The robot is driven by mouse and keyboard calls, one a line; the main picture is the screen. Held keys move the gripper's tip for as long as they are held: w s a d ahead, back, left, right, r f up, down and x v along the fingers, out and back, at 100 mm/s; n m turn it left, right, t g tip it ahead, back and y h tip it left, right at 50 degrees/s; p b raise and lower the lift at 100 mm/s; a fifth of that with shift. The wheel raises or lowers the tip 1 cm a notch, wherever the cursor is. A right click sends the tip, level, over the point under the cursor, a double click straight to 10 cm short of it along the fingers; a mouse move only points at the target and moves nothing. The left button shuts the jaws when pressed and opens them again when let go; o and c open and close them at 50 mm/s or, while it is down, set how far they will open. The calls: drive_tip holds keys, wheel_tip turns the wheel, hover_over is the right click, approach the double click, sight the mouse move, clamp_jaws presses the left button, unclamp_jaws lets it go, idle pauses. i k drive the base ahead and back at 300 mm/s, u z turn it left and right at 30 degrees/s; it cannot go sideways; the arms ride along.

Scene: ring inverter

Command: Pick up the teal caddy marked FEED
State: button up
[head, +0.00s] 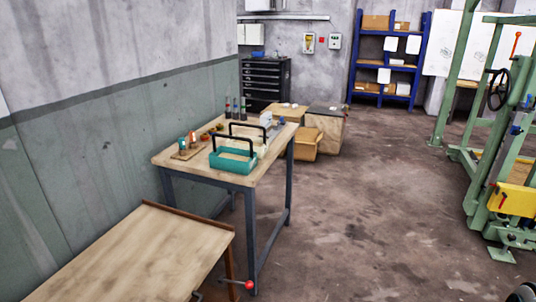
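A teal caddy (233,166) with a black arched handle stands upright near the front edge of a wooden-topped workbench (173,158) with dark legs. A FEED marking is too small to read from here. A second, pale caddy with a similar black handle (248,124) stands just behind it on the same bench. My gripper is not in view.
Small bottles on a board (188,147) and other small items stand beside the caddy on the bench. A lower wooden table (140,255) is in the near left. Cardboard boxes (324,130) stand behind the bench. A green machine (485,190) is at right. The floor between is clear.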

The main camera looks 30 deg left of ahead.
sight(232, 151)
drive_tip(key=u, duration=0.15)
drive_tip(key=i, duration=1.55)
drive_tip(key=u, duration=0.8)
drive_tip(key=i, duration=1.15)
drive_tip(key=u, duration=1.8)
drive_tip(key=i, duration=0.6)
drive_tip(key=u, duration=0.45)
